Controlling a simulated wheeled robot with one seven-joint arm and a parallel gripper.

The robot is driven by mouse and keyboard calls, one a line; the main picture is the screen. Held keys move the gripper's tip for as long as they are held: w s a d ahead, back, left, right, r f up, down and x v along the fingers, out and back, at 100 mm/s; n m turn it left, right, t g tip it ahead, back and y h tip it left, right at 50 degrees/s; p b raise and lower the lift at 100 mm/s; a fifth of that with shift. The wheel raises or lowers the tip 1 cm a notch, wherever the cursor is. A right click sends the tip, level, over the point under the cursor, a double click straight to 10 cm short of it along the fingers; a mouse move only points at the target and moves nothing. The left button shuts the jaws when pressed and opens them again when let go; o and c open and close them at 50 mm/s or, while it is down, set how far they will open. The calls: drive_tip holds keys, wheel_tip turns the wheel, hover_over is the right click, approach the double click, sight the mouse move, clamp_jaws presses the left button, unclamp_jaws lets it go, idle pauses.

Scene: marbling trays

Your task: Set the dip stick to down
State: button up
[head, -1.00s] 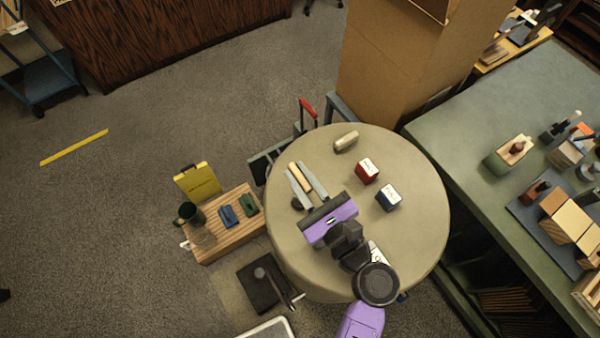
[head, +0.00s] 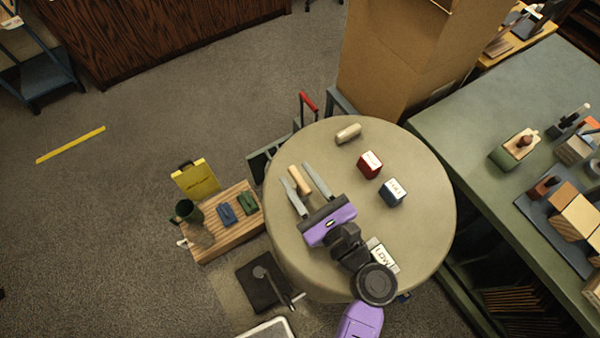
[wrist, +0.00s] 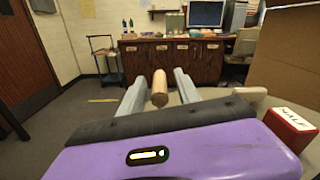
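A pale wooden peg (head: 299,180) shows on the left part of the round table, between the fingers of my gripper (head: 307,180). In the wrist view the peg (wrist: 159,88) appears end-on between the two grey fingers (wrist: 157,92), with a gap on both sides. My gripper is open and nothing is held. I cannot tell for sure whether this peg is the dip stick. What lies under its near end is hidden by the purple gripper body. A cream cylinder (head: 348,133) lies apart near the far edge.
The round table (head: 420,200) also bears a red block (head: 370,164), a blue block (head: 392,192) and a white lettered block (head: 384,258), partly behind my arm. A wooden stand (head: 215,245) is at left. A green bench (head: 480,190) is at right.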

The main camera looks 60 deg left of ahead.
drive_tip(key=shift+d, duration=0.15)
drive_tip(key=d, duration=0.5)
drive_tip(key=d+b, duration=0.1)
drive_tip(key=d, duration=0.1)
drive_tip(key=shift+w+d, duration=0.25)
drive_tip(key=shift+w, duration=0.15)
